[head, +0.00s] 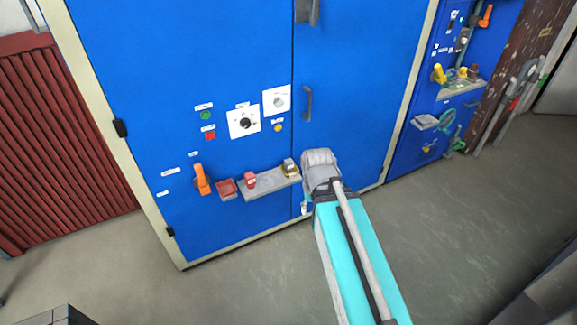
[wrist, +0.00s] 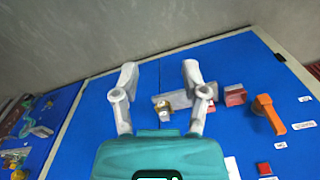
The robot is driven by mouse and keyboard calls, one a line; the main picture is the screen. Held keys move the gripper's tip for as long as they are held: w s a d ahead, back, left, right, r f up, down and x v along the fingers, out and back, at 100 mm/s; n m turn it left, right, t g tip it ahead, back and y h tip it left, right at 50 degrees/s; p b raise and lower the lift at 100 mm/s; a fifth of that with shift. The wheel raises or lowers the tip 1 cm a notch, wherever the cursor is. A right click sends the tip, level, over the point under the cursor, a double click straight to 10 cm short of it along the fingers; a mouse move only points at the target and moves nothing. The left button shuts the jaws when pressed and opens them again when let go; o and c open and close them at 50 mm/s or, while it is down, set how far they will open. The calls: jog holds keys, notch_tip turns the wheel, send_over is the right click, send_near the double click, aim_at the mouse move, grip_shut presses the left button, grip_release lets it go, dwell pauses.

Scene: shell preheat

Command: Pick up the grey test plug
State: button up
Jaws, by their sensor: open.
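A small plug with a grey top, which looks like the grey test plug (head: 289,165), stands on a yellowish base at the right end of a grey shelf (head: 262,185) on the blue cabinet front. In the wrist view a small pale, yellowish piece, likely the same plug (wrist: 165,114), shows between my fingers, nearer the palm than the tips. My gripper (wrist: 160,72) is open, with nothing held between its fingers. In the head view my arm's end is just right of the shelf, and its fingers are hidden.
A red plug (head: 250,180) stands on the same shelf, with a red tray (head: 227,190) and an orange handle (head: 202,180) to its left. Knobs and a door handle (head: 307,103) are above. Another blue cabinet (head: 407,150) stands to the right. The floor in front is clear.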

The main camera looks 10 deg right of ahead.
jog(key=shift+o, duration=0.3)
jog(key=o, duration=0.4)
jog(key=shift+w+f, duration=0.1)
jog(key=shift+f, duration=0.1)
jog(key=shift+o, duration=0.3)
jog(key=shift+w+a+f+b, duration=0.15)
jog(key=shift+f+b, duration=0.1)
jog(key=shift+b, duration=0.2)
jog(key=w+a+f+n+t+y+b, duration=0.35)
jog(key=w+f+b, duration=0.35)
jog(key=w+b, duration=0.3)
jog(key=w+a+f+n+t+y+b, duration=0.2)
jog(key=w+f+t+y+b, duration=0.25)
jog(key=w+f+b, duration=0.6)
jog(key=w+d+f+m+t+h+b, duration=0.1)
jog(key=w+d+f+t+b, duration=0.2)
jog(key=b, duration=0.8)
jog(key=w+d+f+m+t+h+b, duration=0.1)
jog(key=w+d+f+t+b, duration=0.2)
jog(key=w+d+t+b, duration=0.3)
jog(key=w+d+b, duration=0.1)
jog(key=b, duration=0.3)
jog(key=shift+w+d+b, duration=0.3)
jog(key=shift+w+b, duration=0.05)
jog(key=shift+b, duration=0.05)
jog(key=shift+f, duration=0.1)
